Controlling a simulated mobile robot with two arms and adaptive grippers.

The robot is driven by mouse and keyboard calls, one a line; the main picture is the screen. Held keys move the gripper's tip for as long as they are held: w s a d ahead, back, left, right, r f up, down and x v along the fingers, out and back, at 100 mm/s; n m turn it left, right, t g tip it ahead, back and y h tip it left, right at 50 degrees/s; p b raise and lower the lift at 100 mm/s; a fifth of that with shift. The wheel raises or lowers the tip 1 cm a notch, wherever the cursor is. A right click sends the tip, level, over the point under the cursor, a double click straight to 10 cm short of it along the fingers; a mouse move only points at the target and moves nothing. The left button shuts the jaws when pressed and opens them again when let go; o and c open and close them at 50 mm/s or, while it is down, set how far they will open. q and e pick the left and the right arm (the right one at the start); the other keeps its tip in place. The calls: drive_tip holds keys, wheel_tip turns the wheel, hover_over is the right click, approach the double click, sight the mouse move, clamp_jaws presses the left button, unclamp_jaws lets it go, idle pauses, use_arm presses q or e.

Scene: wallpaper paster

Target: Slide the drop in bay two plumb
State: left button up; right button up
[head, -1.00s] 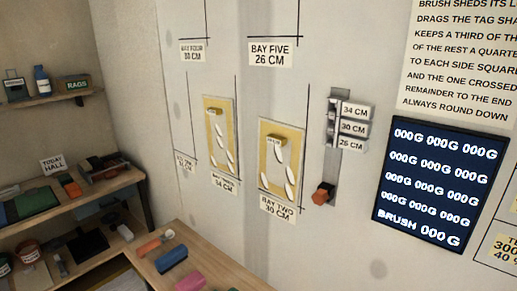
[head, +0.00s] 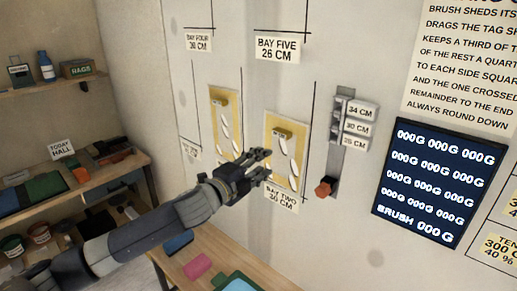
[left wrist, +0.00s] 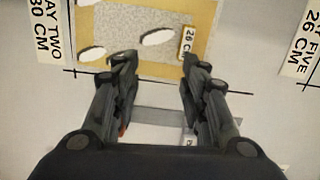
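The drop in bay two (head: 272,150) is a yellow-edged panel with white leaf shapes, hanging on the wall above the "BAY TWO 30 CM" label (head: 281,199). A brass-coloured piece (head: 283,132) is near its top. A black line (head: 312,115) runs down the wall to its right. My left gripper (head: 267,164) is open in front of the drop's lower part, covering some of it. In the left wrist view, the open fingers (left wrist: 158,62) are apart with nothing between them; the panel (left wrist: 206,22) and a "26 CM" tag (left wrist: 187,42) show beyond. Contact cannot be told. My right gripper is not in view.
A similar panel (head: 216,100) hangs to the left. A rail with length tags and an orange knob (head: 323,188) is to the right, beside a dark readout screen (head: 438,180). Below stands a workbench (head: 215,250) with coloured items; shelves are at far left.

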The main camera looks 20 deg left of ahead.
sight(283, 137)
use_arm(q)
drive_tip(key=shift+m+t, duration=0.3)
drive_tip(key=shift+m, duration=0.3)
drive_tip(key=w+r+p, duration=0.1)
drive_tip(key=w, duration=0.1)
drive_tip(key=w+d+r+p, duration=0.1)
drive_tip(key=w, duration=0.2)
drive_tip(key=w+d+r+p, duration=0.1)
drive_tip(key=w, duration=0.2)
drive_tip(key=shift+w+d+r, duration=0.25)
drive_tip(key=shift+r, duration=0.15)
drive_tip(key=shift+x, duration=0.9)
drive_tip(key=shift+f, duration=0.1)
clamp_jaws()
drive_tip(key=c, duration=0.7)
unclamp_jaws()
drive_tip(key=shift+c, duration=0.2)
clamp_jaws()
